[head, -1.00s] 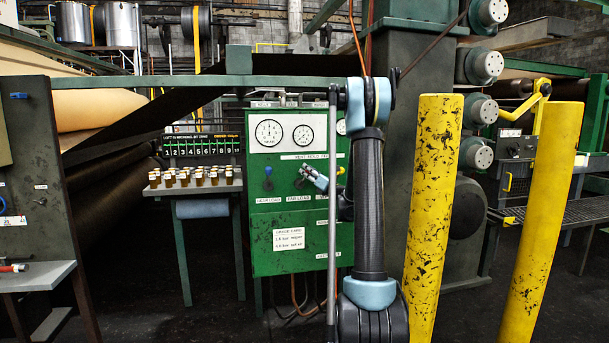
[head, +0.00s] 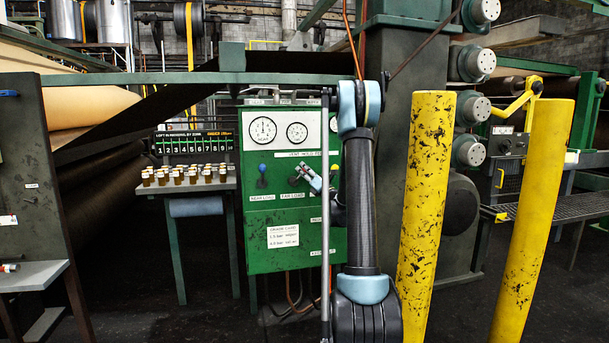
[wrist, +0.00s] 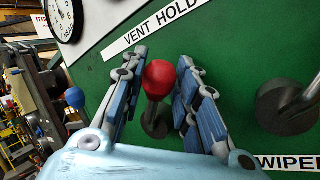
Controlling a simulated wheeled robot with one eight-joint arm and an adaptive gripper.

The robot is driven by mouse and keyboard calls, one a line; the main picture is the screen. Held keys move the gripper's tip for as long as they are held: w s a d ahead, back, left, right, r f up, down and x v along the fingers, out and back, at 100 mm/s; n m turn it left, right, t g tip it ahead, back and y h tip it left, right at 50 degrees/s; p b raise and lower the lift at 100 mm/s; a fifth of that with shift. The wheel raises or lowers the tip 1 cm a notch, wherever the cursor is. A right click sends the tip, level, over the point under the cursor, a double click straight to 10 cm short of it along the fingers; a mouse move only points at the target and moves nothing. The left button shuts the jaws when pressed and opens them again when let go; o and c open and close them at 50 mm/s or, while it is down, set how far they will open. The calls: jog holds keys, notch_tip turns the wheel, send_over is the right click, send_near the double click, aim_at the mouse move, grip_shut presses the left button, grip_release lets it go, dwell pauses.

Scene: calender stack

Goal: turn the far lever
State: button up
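The far lever has a red ball knob (wrist: 160,77) on a short grey metal shaft, seen in the wrist view below the "VENT HOLD" label. My gripper (wrist: 155,85) is open, with one blue-grey finger on each side of the knob and visible gaps between. In the head view my gripper (head: 304,171) is at the green control panel (head: 270,228), just above the "FAR LOAD" label; it and my arm partly hide the lever there. The near lever, with a blue knob (head: 262,171), stands to the left; it also shows in the wrist view (wrist: 75,97).
A dark grey knob (wrist: 289,104) sits right of the red one, above a "WIPER" label. Two gauges are above the levers. A bench with small bottles (head: 185,176) stands left of the panel. Two yellow posts (head: 426,210) stand to the right.

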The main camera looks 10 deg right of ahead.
jog(key=shift+o, duration=1.4)
jog(key=shift+w+d+f, duration=0.1)
jog(key=shift+d, duration=0.05)
jog(key=v, duration=1.2)
